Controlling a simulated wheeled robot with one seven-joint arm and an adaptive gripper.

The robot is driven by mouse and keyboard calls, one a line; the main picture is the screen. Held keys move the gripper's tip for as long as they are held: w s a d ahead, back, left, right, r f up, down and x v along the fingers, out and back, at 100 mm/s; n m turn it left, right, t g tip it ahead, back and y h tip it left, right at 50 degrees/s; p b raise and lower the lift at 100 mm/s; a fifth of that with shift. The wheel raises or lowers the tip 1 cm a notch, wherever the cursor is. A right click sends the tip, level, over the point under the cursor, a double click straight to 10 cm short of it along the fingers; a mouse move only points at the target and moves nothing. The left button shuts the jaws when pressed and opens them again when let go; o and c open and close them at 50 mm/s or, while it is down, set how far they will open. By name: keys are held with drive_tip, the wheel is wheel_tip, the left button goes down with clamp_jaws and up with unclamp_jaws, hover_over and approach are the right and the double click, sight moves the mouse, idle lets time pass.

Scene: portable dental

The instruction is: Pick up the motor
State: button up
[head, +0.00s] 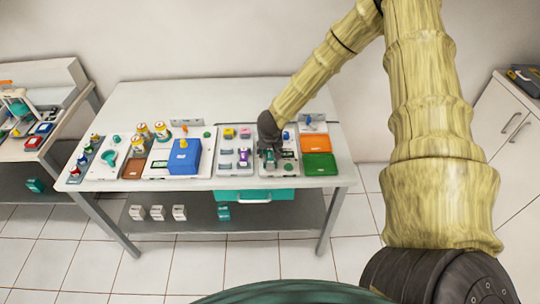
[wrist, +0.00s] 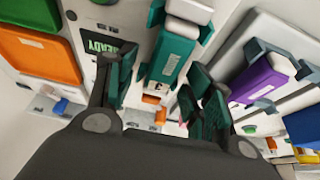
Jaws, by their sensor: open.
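A teal block-shaped unit with a white end and a pale label (wrist: 172,55), which appears to be the motor, sits in a cradle in the wrist view. My gripper (wrist: 160,88) is open, with one dark green finger on each side of the unit's near end. Whether the fingers touch it is unclear. In the head view my gripper (head: 269,152) is low over the right part of the table and hides most of the unit. A similar purple unit (wrist: 262,82) lies in the neighbouring cradle to the right in the wrist view.
An orange tray (head: 314,142) and a green tray (head: 319,164) lie right of my gripper. A blue box (head: 185,157) stands farther left on the table (head: 150,95). A panel reading "READY" (wrist: 97,46) is beside the left finger.

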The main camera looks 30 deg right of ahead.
drive_tip(key=shift+c, duration=0.4)
drive_tip(key=c, duration=1.1)
drive_tip(key=shift+o, duration=0.2)
